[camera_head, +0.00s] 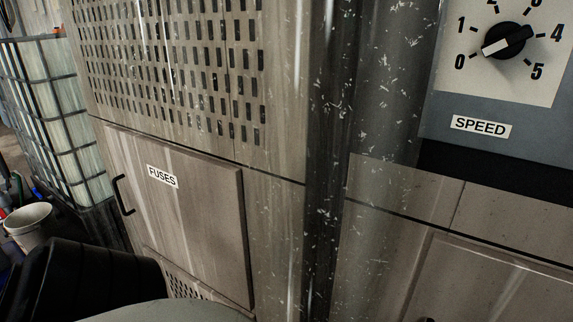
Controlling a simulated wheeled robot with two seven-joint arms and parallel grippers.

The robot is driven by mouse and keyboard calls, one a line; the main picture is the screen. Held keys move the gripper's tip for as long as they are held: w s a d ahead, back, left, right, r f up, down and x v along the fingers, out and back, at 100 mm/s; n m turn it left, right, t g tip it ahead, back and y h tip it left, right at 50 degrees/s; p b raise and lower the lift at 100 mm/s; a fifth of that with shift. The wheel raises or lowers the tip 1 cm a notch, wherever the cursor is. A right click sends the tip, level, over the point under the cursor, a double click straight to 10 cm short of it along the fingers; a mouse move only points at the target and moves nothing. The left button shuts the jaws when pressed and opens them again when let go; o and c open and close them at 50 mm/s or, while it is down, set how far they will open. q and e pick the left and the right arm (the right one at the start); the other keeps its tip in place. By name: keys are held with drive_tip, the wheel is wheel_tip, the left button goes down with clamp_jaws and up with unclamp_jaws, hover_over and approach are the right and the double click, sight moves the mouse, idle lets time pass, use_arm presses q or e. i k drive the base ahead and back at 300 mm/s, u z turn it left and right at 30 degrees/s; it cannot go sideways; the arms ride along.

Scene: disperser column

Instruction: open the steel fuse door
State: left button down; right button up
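The steel fuse door (195,225) is a grey-brown panel with a "FUSES" label (162,176), on the lower left of the steel cabinet. It looks shut. Its black bar handle (122,195) stands upright at the left edge, and nothing is seen touching it. A black, blocky part at the lower left, beside a pale grey rounded link, looks like the end of my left arm. It is below the handle and covers the area by the door's lower left corner. No fingertips can be made out. My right gripper is not in view.
Above the door is a slotted vent panel (170,70). A dark vertical column (330,150) stands to the right. A speed dial (507,40) is at the upper right. At the left are a caged tank (45,110) and a white bucket (30,225).

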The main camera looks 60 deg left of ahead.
sight(187, 207)
drive_tip(key=u, duration=2.7)
drive_tip(key=k, duration=0.35)
drive_tip(key=u, duration=1.45)
drive_tip(key=i, duration=1.45)
drive_tip(key=z, duration=0.85)
drive_tip(key=i, duration=0.65)
drive_tip(key=z, duration=0.65)
